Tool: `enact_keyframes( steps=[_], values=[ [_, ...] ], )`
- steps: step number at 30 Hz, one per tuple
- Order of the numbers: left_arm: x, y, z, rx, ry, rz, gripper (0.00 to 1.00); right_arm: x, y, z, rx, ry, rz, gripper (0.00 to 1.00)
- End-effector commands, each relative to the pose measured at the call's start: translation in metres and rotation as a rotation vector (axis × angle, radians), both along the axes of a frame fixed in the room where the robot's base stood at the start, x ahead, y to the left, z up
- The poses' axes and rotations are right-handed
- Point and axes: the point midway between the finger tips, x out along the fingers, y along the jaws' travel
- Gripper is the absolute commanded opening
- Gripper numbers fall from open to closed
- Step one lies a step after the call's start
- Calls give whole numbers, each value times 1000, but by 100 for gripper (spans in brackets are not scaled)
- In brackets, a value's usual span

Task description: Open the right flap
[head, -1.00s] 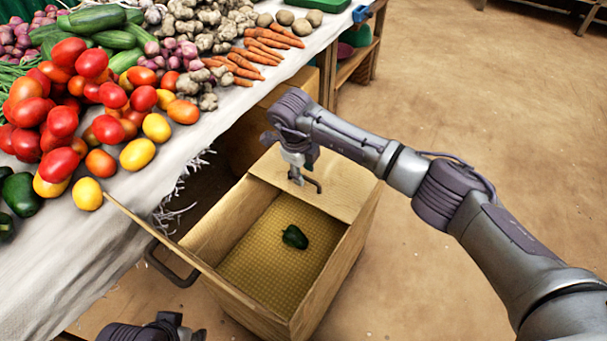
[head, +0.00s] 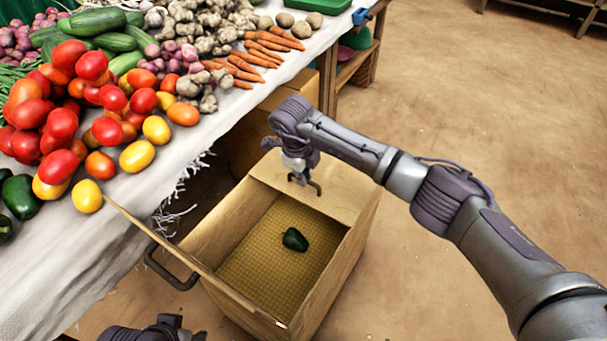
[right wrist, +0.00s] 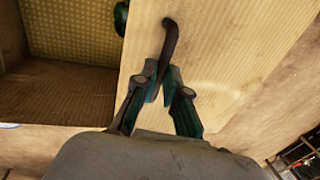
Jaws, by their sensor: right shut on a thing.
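The wooden box (head: 360,232) stands on the ground beside the stall table. Its right flap (head: 345,185) lies flat over the far right part of the opening. A dark bar handle (head: 317,187) is on that flap. My right gripper (head: 299,177) is shut on this handle. The right wrist view shows the fingers (right wrist: 163,85) at the handle (right wrist: 169,42), with the flap (right wrist: 215,65) beneath. The left flap (head: 150,230) stands open, seen nearly edge-on, with its own dark handle (head: 170,270). My left gripper (head: 185,328) is only partly in view at the bottom edge.
A dark green pepper (head: 294,239) lies on the box's yellowish floor. The cloth-covered table (head: 150,200) with tomatoes, carrots and other vegetables runs along the left, close to the box. Open ground (head: 480,130) lies to the right.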

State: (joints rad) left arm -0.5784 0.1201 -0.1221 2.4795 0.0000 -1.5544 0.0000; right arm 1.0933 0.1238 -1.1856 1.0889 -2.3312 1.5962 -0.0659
Motion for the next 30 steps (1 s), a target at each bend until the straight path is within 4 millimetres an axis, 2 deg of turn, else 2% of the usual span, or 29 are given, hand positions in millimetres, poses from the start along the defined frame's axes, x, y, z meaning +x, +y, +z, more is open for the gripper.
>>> enact_keyframes(
  steps=[8, 18, 24, 30],
  values=[
    [-6, 1, 2, 5, 30, 1, 40, 3, -3, 13, 28, 35, -3, 0],
    [-5, 2, 9, 5, 26, 2, 40, 21, -15, 60, 156, 199, -4, 0],
    [-5, 2, 11, 5, 25, 2, 40, 35, -27, 86, 150, 194, -4, 0],
    [-5, 2, 10, 5, 26, 3, 40, 49, -38, 104, 150, 194, -5, 0]
  ],
)
